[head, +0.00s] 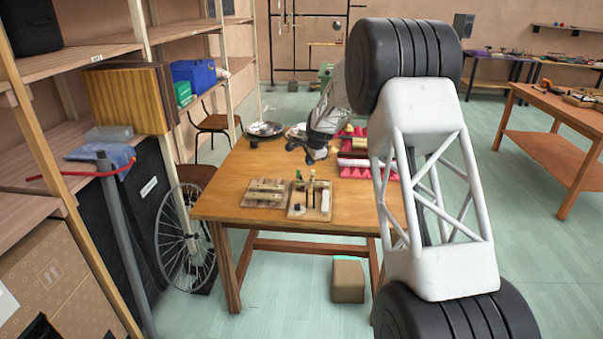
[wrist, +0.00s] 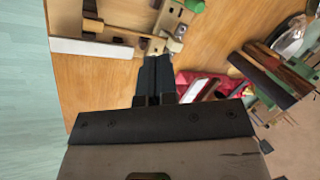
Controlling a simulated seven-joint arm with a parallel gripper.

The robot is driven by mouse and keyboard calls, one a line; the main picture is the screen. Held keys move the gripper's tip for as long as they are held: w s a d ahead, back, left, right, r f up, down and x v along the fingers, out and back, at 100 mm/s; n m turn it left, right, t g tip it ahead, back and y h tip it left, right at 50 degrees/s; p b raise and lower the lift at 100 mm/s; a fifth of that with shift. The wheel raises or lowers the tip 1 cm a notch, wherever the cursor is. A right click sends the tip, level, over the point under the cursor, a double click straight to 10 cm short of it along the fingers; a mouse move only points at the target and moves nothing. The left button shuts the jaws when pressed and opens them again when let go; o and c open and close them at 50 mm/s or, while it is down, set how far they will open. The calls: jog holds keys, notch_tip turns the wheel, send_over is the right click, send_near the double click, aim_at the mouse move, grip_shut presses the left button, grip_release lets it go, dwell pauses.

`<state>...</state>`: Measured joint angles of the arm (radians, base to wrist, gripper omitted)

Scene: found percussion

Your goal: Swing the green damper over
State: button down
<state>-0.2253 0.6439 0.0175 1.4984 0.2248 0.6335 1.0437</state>
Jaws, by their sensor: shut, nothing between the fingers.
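The green damper shows in the wrist view as a rounded green end (wrist: 194,6), partly cut off by the top edge. In the head view it is a small green spot (head: 299,175) at the back left of a wooden board (head: 296,213) on the table. The board also carries a white bar (wrist: 92,48) and a dark-topped wooden peg (wrist: 92,24). My gripper (wrist: 158,57) is shut and empty, its tips close to a pale wooden block (wrist: 157,45) at the board's edge. Contact there is unclear. In the head view my gripper (head: 309,154) is above the table, behind the board.
A second wooden board with bars (head: 265,193) lies left of the first. Pink foam (head: 352,171) holding several things is to the right; it also shows in the wrist view (wrist: 190,84). Dark pans (head: 264,129) stand at the back. The table's near left corner (head: 212,205) is bare.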

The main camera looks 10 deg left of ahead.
jog(key=shift+f, duration=0.1)
send_near(299, 179)
jog(key=shift+s+d+f, duration=0.2)
jog(key=shift+d+f, duration=0.05)
jog(key=shift+f, duration=0.5)
jog(key=shift+s+d+f, duration=0.2)
jog(key=shift+d+f, duration=0.05)
jog(key=shift+f, duration=0.55)
jog(key=shift+s+d+f, duration=0.2)
jog(key=shift+d+f, duration=0.05)
jog(key=shift+f, duration=0.5)
jog(key=shift+w+a+f, duration=0.15)
jog(key=shift+f, duration=0.1)
jog(key=shift+w+a, duration=0.5)
jog(key=shift+w, duration=0.25)
jog(key=shift+w+a, duration=0.5)
jog(key=shift+w, duration=0.3)
